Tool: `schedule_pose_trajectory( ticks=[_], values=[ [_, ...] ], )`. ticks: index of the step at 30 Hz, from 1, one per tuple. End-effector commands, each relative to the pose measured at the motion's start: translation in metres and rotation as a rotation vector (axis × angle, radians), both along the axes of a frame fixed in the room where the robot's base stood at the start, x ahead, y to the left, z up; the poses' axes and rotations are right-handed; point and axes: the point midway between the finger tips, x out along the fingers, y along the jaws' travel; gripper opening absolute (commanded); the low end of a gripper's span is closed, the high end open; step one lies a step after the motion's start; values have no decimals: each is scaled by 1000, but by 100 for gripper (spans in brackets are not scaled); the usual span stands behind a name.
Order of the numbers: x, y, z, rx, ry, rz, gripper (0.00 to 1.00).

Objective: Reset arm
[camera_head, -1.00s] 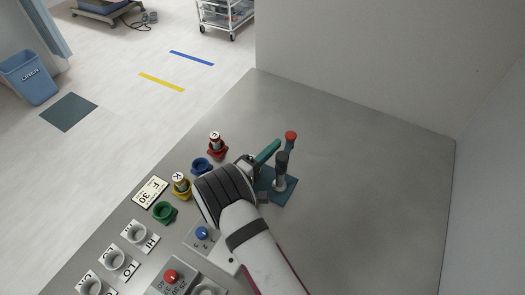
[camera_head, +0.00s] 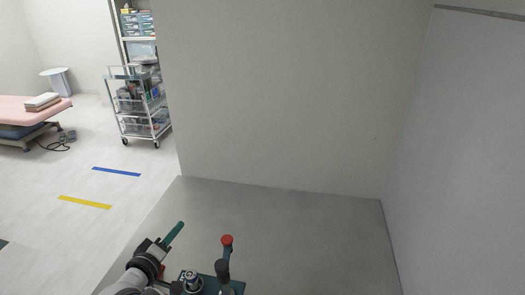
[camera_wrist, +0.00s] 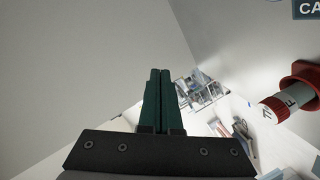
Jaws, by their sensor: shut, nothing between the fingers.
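My gripper (camera_head: 174,234) points up and to the right in the head view, left of the teal stand and apart from it. Its two teal fingers are pressed together, also in the wrist view (camera_wrist: 160,74), with nothing between them. The stand (camera_head: 236,286) has a red-topped post (camera_head: 227,241) and a dark rounded part in front of it. The lower part of the stand is cut off by the frame edge.
The grey table top (camera_head: 290,225) is clear behind the stand, up to the back wall. A wheeled cart (camera_head: 138,105) stands beyond the table at the left. The wrist view shows a red holder (camera_wrist: 303,82) with a labelled cylinder (camera_wrist: 277,108) at the right.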

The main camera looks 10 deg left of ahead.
Motion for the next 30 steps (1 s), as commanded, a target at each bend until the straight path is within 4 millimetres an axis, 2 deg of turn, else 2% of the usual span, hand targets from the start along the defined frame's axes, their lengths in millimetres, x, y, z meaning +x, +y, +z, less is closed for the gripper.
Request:
schedule_pose_trajectory(
  ticks=[1, 2, 3, 5, 7, 8, 9, 11, 12, 14, 15, 16, 18, 21, 24, 30],
  values=[
    [33, -20, 36, 211, 68, 24, 0],
    [45, -30, 53, 335, 126, 51, 0],
    [54, -48, 75, 481, 210, 80, 0],
    [52, -82, 100, 663, 359, 100, 0],
    [24, -133, 118, 818, 558, 67, 0],
    [5, -158, 121, 869, 647, 28, 0],
    [-24, -190, 122, 920, 760, -42, 0],
    [-70, -235, 117, 972, 901, -179, 0],
    [-103, -262, 111, 995, 979, -285, 0],
    [-151, -299, 103, 1026, 1069, -462, 0],
    [-181, -319, 98, 1042, 1114, -582, 0],
    [-202, -333, 94, 1053, 1139, -672, 0],
    [-245, -357, 86, 1071, 1177, -860, 0],
    [-286, -377, 79, 1088, 1196, -1053, 0],
    [-303, -384, 77, 1094, 1199, -1137, 0],
    [-305, -384, 77, 1091, 1203, -1144, 0]
  ],
)
